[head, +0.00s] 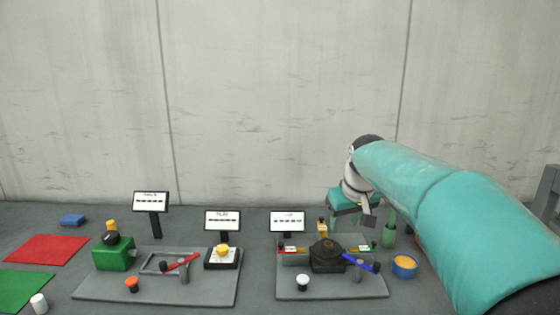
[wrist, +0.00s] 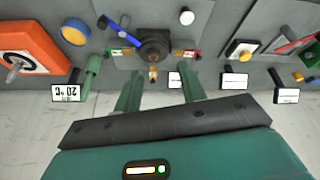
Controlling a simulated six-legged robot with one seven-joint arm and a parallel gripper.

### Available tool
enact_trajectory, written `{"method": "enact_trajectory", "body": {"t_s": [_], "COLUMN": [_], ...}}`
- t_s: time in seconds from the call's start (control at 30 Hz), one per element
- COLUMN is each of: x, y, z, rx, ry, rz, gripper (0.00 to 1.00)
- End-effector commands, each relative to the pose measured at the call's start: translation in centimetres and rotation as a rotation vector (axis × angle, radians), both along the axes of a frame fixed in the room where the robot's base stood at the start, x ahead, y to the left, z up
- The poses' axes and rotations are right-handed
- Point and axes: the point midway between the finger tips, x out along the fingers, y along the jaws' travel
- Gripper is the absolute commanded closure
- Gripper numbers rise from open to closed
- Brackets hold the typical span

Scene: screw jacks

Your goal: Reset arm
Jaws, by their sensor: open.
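My teal arm reaches in from the right of the head view, and my gripper (head: 347,216) is over the back of the right-hand workstation. In the wrist view my gripper (wrist: 161,84) shows two green fingers spread apart, with nothing held between them. Beyond the fingertips are a dark round jack-like device (head: 327,256) with a blue handle (head: 360,263) and a small orange-yellow item (head: 322,227). I cannot tell the exact height of the fingers above the bench.
A left station has a green block (head: 114,253) and red handle (head: 182,262). Small display screens (head: 151,202) stand behind. A green post (head: 389,236) and a blue-rimmed dish (head: 404,266) are at right. An orange device (wrist: 35,45) shows in the wrist view. A concrete wall (head: 280,100) closes the back.

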Motion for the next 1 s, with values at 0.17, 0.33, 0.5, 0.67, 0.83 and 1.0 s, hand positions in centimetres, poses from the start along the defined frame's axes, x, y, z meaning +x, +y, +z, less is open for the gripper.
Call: {"method": "enact_trajectory", "body": {"t_s": [0.17,0.33,0.5,0.67,0.83,1.0], "x": [-7.2,-13.9,-20.3,-25.8,-29.4,-30.4], "y": [0.4,0.4,0.3,0.0,-0.1,-0.1], "z": [0.9,0.3,-1.5,-4.2,-6.7,-7.6], "rx": [-0.008,-0.002,0.016,0.039,0.062,0.07], "ry": [-0.019,-0.037,-0.055,-0.071,-0.082,-0.082], "rz": [-0.059,-0.118,-0.176,-0.227,-0.264,-0.275], "gripper": [0.59,0.59,0.59,0.59,0.59,0.59]}}
